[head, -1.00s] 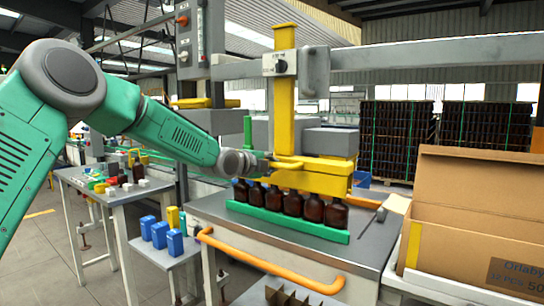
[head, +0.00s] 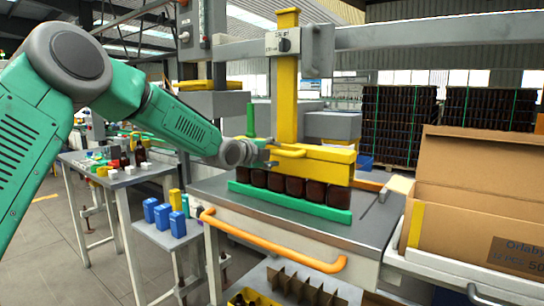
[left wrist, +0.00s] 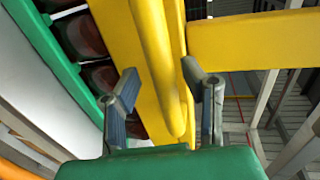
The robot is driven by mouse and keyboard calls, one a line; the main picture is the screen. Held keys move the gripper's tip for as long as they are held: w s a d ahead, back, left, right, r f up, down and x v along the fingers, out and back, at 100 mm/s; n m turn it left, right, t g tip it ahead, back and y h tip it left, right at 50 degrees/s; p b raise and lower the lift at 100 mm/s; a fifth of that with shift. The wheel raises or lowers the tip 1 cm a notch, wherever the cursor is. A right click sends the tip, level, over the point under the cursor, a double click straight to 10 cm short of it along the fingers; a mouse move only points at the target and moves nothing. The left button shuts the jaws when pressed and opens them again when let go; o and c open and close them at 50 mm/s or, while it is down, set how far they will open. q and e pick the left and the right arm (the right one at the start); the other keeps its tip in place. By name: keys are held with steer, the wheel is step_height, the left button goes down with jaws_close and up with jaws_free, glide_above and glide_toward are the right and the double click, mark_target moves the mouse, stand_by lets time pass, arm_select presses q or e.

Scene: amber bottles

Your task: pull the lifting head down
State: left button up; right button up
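The yellow lifting head (head: 310,165) sits low over a row of brown bottles (head: 295,189) in a green tray (head: 290,202). It covers their upper parts, and only their lower parts show. A yellow handle bar (head: 288,153) sticks out from the head's left side. My left gripper (head: 266,155) is at this bar. The bottles (left wrist: 82,38) show at upper left there. My right gripper is not in view.
An open cardboard box (head: 470,215) stands at right. An orange rail (head: 270,255) runs along the bench front. Blue blocks (head: 160,214) stand on a small table at left. A cardboard divider (head: 300,288) is at the bottom.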

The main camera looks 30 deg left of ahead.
arm_select(q)
steer(key=v, duration=1.2)
steer(key=shift+f, duration=0.1)
steer(key=s+d+f+n+g, duration=0.3)
steer(key=s+d+f, duration=0.1)
steer(key=f, duration=0.7)
steer(key=s+d+f+n+g, duration=0.2)
steer(key=s+d+f+n, duration=0.15)
steer(key=f, duration=0.75)
steer(key=s+d+f+n+g, duration=0.3)
steer(key=s+d+f, duration=0.15)
steer(key=f, duration=0.65)
steer(key=s+d+f+n+g, duration=0.1)
steer(key=s+f, duration=0.4)
steer(key=s, duration=0.5)
steer(key=s+d+f+n+g+y, duration=0.1)
steer(key=s+f+n+g, duration=0.2)
steer(key=s+f, duration=0.3)
steer(key=s+d+f+n+g, duration=0.2)
steer(key=s+f+n+g, duration=0.1)
steer(key=s, duration=1.1)
step_height(320, 180, down, 3)
steer(key=shift+r+n, duration=0.2)
steer(key=shift+n, duration=0.65)
steer(key=shift+o, duration=0.4)
